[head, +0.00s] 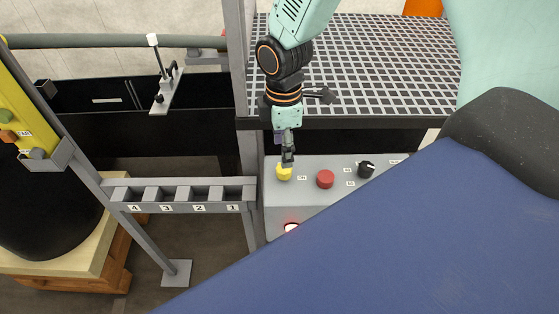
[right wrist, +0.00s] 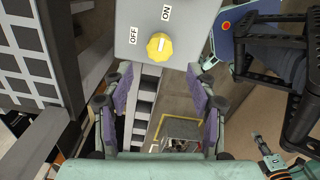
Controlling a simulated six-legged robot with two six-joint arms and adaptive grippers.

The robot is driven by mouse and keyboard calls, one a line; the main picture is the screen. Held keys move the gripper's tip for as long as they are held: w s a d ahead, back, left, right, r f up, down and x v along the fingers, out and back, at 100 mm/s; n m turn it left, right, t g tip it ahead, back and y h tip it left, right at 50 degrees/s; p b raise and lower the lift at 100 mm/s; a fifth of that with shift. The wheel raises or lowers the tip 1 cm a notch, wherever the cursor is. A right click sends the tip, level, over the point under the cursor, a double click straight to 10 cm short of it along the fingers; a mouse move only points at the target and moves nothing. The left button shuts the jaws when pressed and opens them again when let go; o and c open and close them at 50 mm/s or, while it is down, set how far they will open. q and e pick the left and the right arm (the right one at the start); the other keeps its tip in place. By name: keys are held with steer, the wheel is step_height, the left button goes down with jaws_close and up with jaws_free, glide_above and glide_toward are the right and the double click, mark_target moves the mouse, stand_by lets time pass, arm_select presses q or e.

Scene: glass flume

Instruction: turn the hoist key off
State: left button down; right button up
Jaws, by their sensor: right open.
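The hoist key is a yellow knob (head: 284,173) at the left end of the grey control box's top (head: 277,198). In the right wrist view the yellow knob (right wrist: 159,46) sits on a grey panel between the labels OFF and ON. A pale bar runs across its face; I cannot tell for sure which label it points to. My right gripper (head: 287,157) is just above the knob in the head view and hides part of it. In the right wrist view its purple-padded fingers (right wrist: 160,88) are open and empty, with the knob beyond their tips. My left gripper is not in view.
A red button (head: 325,179) and a black selector (head: 366,169) sit right of the knob. A numbered grey rack (head: 180,207) stands to the left. A grating platform (head: 375,65) lies behind.

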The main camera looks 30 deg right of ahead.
mark_target(284, 171)
steer(key=f, duration=0.6)
steer(key=shift+d+b, duration=0.3)
steer(key=shift+d, duration=0.1)
steer(key=shift+a+f, duration=0.25)
steer(key=shift+f, duration=0.15)
steer(key=shift+s+r, duration=0.15)
steer(key=shift+s, duration=0.1)
steer(key=shift+w+d, duration=0.1)
steer(key=shift+c, duration=0.5)
steer(key=shift+w+f, duration=0.25)
steer(key=c, duration=0.3)
steer(key=shift+s+r, duration=0.15)
steer(key=c, duration=0.7)
